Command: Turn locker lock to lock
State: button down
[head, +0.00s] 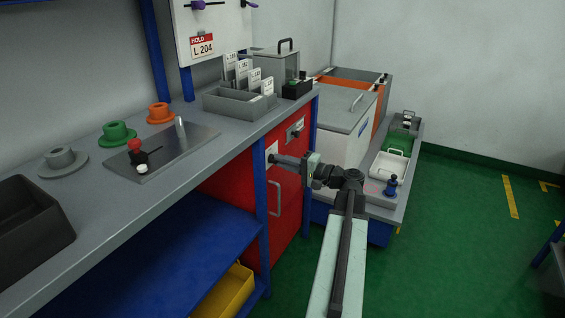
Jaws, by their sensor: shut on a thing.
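The red locker (288,236) sits under the workbench, with a grey pull handle on its front. A small pale lock plate (271,148) is on the upper left of its front. My gripper (278,159) reaches left to this plate, with its jaws shut at the lock. The part between the jaws is small and mostly hidden by the fingers, so its turn angle cannot be told. A second grey plate with a dark fitting (295,130) is farther right on the red front.
The grey workbench (225,133) runs above the locker, with a blue post (262,190) left of the gripper. A card tray (240,103) stands on it.

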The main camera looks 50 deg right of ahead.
jog(key=shift+m, duration=0.6)
jog(key=c, duration=1.5)
grip_release()
jog(key=shift+o, duration=0.2)
jog(key=v, duration=0.7)
jog(key=shift+s, duration=0.4)
